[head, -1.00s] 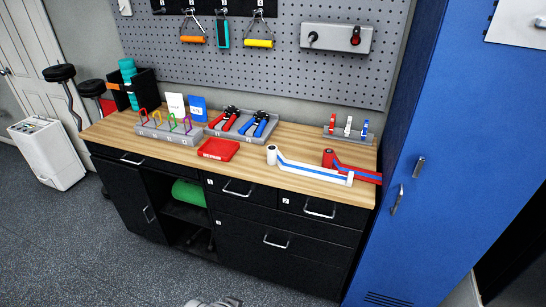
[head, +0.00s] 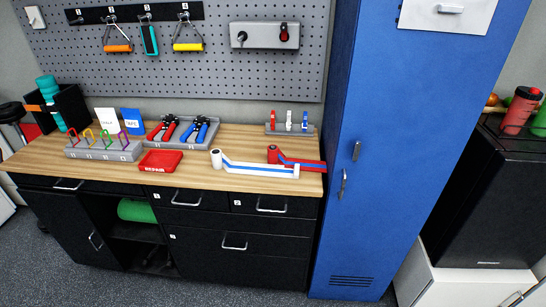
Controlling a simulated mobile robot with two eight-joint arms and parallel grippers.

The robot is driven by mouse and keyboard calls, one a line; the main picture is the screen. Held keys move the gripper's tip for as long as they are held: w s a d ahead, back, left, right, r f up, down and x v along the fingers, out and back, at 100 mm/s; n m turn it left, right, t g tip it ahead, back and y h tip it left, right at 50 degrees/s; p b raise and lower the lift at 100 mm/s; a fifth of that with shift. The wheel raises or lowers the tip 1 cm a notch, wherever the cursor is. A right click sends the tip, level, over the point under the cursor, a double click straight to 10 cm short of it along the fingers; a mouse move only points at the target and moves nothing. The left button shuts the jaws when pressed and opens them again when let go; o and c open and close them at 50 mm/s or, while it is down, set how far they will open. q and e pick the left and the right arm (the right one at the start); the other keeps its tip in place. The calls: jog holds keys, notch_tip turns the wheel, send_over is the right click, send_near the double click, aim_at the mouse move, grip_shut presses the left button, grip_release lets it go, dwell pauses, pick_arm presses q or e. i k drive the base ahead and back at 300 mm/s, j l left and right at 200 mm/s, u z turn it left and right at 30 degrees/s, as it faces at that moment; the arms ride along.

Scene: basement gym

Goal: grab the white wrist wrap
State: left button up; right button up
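The white wrist wrap (head: 262,171) lies on the wooden worktop (head: 100,171), right of the middle. It has a blue stripe, a rolled left end and a flat tail reaching right along the front edge. A red wrist wrap (head: 304,163) with a blue stripe lies just behind and to its right. Neither of my grippers shows in the head view.
A red tray (head: 161,161) sits left of the wrap. Behind are a grey tray with red and blue hand grips (head: 183,130) and a small rack (head: 289,129). A tall blue locker (head: 385,140) stands close at the right. The floor in front is clear.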

aim_at(220, 160)
jog(key=i+l, duration=0.1)
jog(key=i+l+u, duration=0.6)
jog(key=i, duration=0.2)
jog(key=i+j+u, duration=0.1)
jog(key=i+u, duration=0.35)
jog(key=u, duration=0.15)
